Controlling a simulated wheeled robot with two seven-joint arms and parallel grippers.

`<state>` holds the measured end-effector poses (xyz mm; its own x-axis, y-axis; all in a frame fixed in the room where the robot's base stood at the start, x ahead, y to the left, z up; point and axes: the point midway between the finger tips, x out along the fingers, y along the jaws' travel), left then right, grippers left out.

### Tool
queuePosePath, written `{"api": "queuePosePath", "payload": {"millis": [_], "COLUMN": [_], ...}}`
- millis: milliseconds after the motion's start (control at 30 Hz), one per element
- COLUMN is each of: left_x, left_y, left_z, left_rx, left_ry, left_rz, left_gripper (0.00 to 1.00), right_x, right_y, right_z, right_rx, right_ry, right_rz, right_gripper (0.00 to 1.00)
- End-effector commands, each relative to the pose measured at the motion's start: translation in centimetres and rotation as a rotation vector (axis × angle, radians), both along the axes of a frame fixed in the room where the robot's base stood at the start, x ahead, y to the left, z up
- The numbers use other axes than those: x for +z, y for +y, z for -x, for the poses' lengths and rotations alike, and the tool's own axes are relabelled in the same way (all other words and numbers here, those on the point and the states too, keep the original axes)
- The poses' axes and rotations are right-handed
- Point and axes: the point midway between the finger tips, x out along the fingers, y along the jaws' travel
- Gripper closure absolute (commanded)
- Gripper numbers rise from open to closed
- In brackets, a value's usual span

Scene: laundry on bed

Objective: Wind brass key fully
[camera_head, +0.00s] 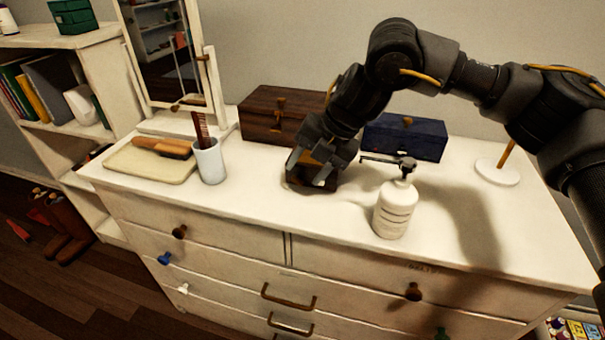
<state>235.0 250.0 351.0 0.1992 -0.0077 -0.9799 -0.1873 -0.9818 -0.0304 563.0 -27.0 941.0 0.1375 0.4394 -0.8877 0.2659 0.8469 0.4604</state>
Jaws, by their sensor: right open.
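My right gripper (308,168) is open and points down over the dresser top, at a small dark brown object (316,186) that it mostly covers. I cannot tell whether the fingers touch that object. A brown wooden box (258,114) stands behind and to the left of the gripper, with a small brass-coloured piece (281,103) on it. I cannot tell whether that piece is the brass key; no key shows clearly at the fingers. My left gripper is out of view.
A white pump bottle (396,207) stands close to the right of the gripper. A dark blue box (405,137) is behind it. A cup with a comb (210,161), a tray with a brush (149,165) and a mirror (172,55) are to the left. The dresser's front strip (265,215) is clear.

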Motion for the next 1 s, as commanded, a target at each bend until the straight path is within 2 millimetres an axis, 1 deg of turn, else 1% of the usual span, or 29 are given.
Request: {"api": "queuePosePath", "payload": {"millis": [33, 200, 400, 567, 800, 933, 967, 1000], "left_x": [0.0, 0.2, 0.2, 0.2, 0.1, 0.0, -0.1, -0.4], "left_y": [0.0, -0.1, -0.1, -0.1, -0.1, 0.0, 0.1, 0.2], "left_z": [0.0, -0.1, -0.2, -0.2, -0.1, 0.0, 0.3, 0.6], "left_rx": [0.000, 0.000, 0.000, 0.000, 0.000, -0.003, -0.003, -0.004], "left_ry": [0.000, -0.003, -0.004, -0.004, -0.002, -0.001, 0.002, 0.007], "left_rz": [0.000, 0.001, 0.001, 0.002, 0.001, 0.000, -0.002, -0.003], "left_gripper": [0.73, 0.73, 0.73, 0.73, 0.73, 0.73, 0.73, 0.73], "right_x": [1.1, 4.1, 6.5, 7.1, 7.2, 7.6, 7.9, 8.4], "right_y": [-0.5, -2.0, -3.2, -3.6, -3.6, -3.6, -3.6, -3.6], "right_z": [0.1, 0.5, 1.0, 1.1, 1.1, 1.1, 1.1, 1.1], "right_rx": [-0.002, -0.002, 0.000, -0.001, -0.001, -0.001, -0.001, -0.001], "right_ry": [-0.003, -0.003, -0.001, 0.000, 0.000, 0.000, 0.000, 0.000], "right_rz": [-0.002, -0.001, -0.001, 0.000, 0.000, 0.000, 0.000, 0.000], "right_gripper": [0.53, 0.53, 0.53, 0.53, 0.53, 0.70, 0.73, 0.73]}}
